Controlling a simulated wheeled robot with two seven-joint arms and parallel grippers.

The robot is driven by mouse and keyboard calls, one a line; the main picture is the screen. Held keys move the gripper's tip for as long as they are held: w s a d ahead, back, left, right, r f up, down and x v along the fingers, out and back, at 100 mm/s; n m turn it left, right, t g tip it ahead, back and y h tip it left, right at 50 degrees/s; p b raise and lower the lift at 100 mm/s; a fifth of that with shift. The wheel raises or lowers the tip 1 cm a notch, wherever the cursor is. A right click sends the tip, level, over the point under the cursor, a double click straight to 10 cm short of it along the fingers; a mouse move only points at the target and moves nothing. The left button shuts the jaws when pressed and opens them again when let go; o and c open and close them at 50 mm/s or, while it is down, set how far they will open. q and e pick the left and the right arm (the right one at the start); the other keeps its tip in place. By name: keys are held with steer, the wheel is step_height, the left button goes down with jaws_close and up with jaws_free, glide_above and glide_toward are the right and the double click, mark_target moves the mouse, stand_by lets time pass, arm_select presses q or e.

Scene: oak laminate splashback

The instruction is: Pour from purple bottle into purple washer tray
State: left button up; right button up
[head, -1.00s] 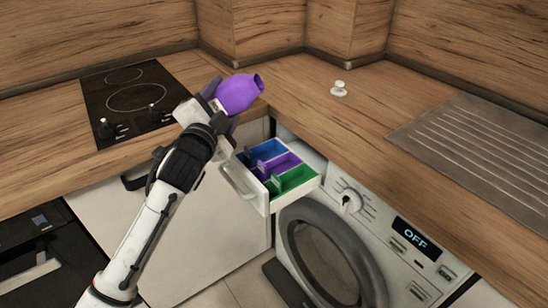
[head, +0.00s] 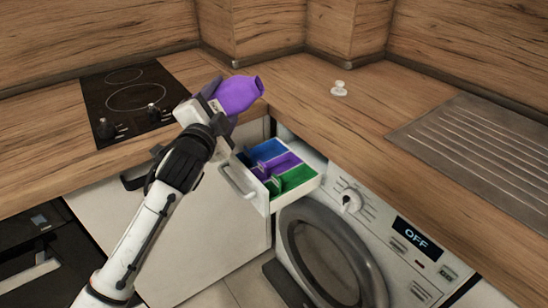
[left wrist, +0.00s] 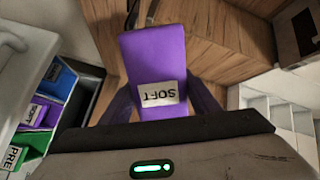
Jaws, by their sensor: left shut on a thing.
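The purple bottle (head: 238,94) is tilted nearly on its side, its open mouth toward the right, above the counter edge. My left gripper (head: 215,103) is shut on it. In the left wrist view the purple bottle (left wrist: 155,60) carries a label reading "SOFT" and sits between the fingers (left wrist: 160,105). The washer drawer is pulled out, with the purple tray (head: 281,164) between a blue and a green compartment. The bottle is above and to the left of the drawer. The purple tray (left wrist: 35,114) also shows in the left wrist view. No liquid is visible. My right gripper is out of view.
The blue compartment (head: 266,149) and green compartment (head: 296,178) flank the purple one. The washing machine (head: 400,235) reads "OFF". A hob (head: 130,100) lies left on the counter, a white stopper-like piece (head: 339,89) lies right. The counter's middle is clear.

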arm_select(q)
steer(key=shift+a+f+m+b, duration=0.1)
steer(key=shift+f+m+b, duration=0.55)
steer(key=shift+m+b, duration=0.2)
stand_by(2.2)
